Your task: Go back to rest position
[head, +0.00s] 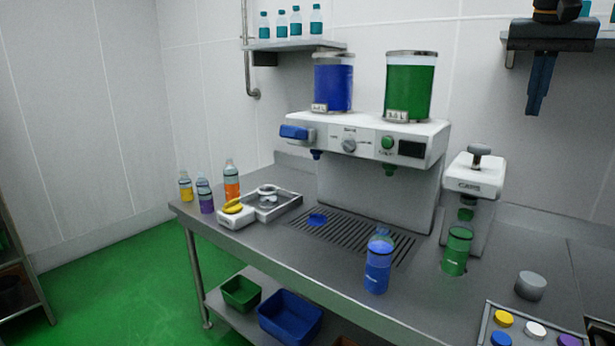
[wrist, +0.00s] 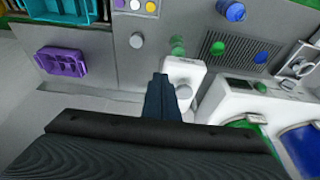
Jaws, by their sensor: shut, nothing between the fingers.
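My gripper (head: 536,108) hangs in the air at the upper right of the head view, fingers pointing down, well above the steel counter. In the wrist view its dark blue fingers (wrist: 160,78) lie together with nothing between them. Below and beyond them is the white press (head: 473,178), with a green bottle (head: 456,251) standing at its foot. A blue bottle (head: 378,262) stands on the counter (head: 265,237) in front of the dispenser. The gripper touches none of these.
The dispenser (head: 365,138) carries a blue tank (head: 333,85) and a green tank (head: 410,88). A tray of coloured caps (head: 518,321) and a grey knob-like cylinder (head: 530,286) are at right. A purple holder (wrist: 62,62) shows in the wrist view. Wall shelf (head: 295,45) holds bottles.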

